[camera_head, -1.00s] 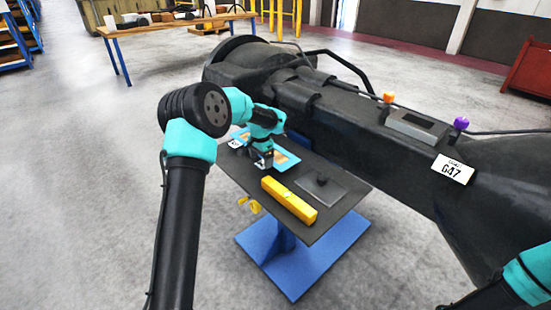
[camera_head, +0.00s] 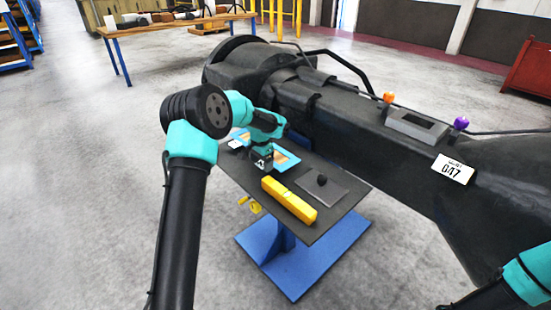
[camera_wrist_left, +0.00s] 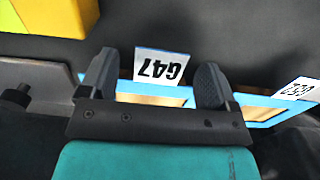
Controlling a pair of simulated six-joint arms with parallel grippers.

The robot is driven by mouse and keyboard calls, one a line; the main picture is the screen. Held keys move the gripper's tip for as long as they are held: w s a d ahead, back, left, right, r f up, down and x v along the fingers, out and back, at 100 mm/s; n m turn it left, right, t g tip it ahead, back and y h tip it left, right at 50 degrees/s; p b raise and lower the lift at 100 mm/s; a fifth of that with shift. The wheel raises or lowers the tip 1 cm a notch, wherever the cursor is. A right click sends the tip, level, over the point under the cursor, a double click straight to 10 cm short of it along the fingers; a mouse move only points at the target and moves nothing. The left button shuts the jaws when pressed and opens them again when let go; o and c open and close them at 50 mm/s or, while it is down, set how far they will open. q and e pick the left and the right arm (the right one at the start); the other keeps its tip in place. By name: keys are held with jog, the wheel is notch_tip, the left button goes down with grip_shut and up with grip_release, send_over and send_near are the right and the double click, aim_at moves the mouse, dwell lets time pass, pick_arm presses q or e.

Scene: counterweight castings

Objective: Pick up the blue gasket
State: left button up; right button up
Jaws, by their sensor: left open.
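Light-blue gasket material with tan showing inside lies flat on the small dark table, at the far side in the head view (camera_head: 291,157). It also shows in the left wrist view (camera_wrist_left: 257,101), beyond and between my fingers. A white tag reading G47 (camera_wrist_left: 160,66) is at its edge, and a second tag (camera_wrist_left: 297,89) is at the right. I cannot tell whether this is one frame or two. My left gripper (camera_head: 261,166) is just over the gasket; in the wrist view (camera_wrist_left: 157,65) its fingers are apart with the G47 tag seen between them. My right gripper is out of view.
A yellow block (camera_head: 289,200) and a grey plate with a black knob (camera_head: 333,187) lie on the table (camera_head: 318,231) in front of the gripper. A large dark casting (camera_head: 350,115) with a G47 label (camera_head: 453,169) stands close behind. Open floor lies left.

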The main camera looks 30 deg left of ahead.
pick_arm(q)
jog(key=shift+f, duration=0.15)
dwell(0.3)
jog(key=c, duration=1)
jog(key=shift+r, duration=1.8)
jog(key=shift+s+r, duration=0.15)
jog(key=shift+r, duration=0.15)
jog(key=s+d+r, duration=0.1)
jog(key=s+d, duration=0.7)
jog(key=s, duration=0.5)
jog(key=shift+s+d+r, duration=0.2)
